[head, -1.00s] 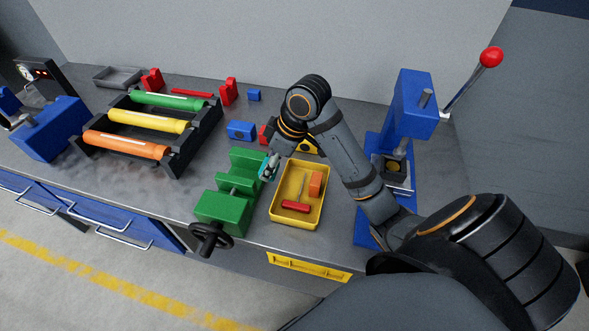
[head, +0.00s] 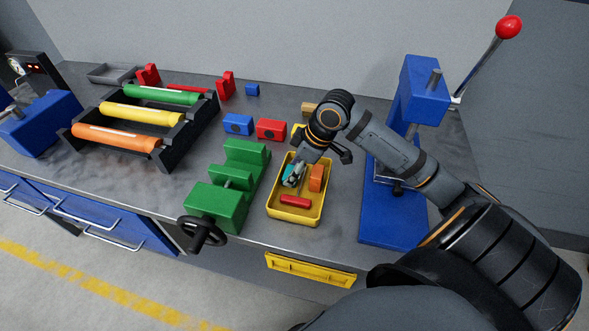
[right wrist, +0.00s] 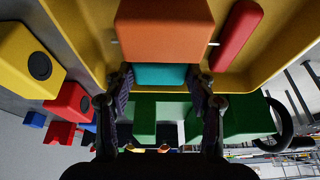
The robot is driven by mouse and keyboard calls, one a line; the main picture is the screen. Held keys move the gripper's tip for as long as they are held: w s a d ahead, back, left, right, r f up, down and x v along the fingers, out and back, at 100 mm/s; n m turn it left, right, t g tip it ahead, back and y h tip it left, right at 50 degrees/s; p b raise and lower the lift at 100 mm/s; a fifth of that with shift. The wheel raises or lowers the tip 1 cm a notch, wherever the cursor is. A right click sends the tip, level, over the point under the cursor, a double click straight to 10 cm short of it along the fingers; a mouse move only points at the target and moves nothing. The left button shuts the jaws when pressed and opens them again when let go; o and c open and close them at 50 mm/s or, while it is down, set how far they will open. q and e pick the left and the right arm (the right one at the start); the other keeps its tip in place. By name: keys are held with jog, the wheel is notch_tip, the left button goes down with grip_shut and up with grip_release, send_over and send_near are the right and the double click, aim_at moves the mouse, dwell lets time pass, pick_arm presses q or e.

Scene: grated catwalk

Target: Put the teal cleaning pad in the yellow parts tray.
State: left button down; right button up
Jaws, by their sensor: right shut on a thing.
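The teal cleaning pad (head: 288,174) is held in my right gripper (head: 293,179), low over or inside the left part of the yellow parts tray (head: 291,220). In the right wrist view the pad (right wrist: 160,75) sits between the two fingers of the right gripper (right wrist: 163,83), with the tray's yellow wall (right wrist: 88,22) around it. Whether the pad touches the tray floor I cannot tell. An orange block (head: 317,177) and a red-handled tool (head: 295,201) lie in the tray. My left gripper is out of view.
A green vise (head: 226,190) stands just left of the tray, and a blue lever press (head: 411,120) to its right. Blue (head: 238,125) and red (head: 271,129) blocks lie behind. A rack with coloured rollers (head: 140,118) is further left.

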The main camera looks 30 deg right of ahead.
jog(key=shift+a+f, duration=0.1)
jog(key=shift+f, duration=0.1)
jog(key=o, duration=0.9)
jog(key=shift+o, duration=0.2)
jog(key=shift+r, duration=0.1)
jog(key=v, duration=0.1)
jog(key=p+v, duration=0.1)
jog(key=v, duration=0.1)
jog(key=p+v, duration=0.1)
jog(key=shift+d+r, duration=0.2)
jog(key=shift+d, duration=0.1)
jog(key=p+v, duration=0.7)
jog(key=p, duration=0.8)
jog(key=shift+r+p, duration=0.3)
jog(key=shift+a, duration=0.1)
jog(key=shift+s, duration=0.1)
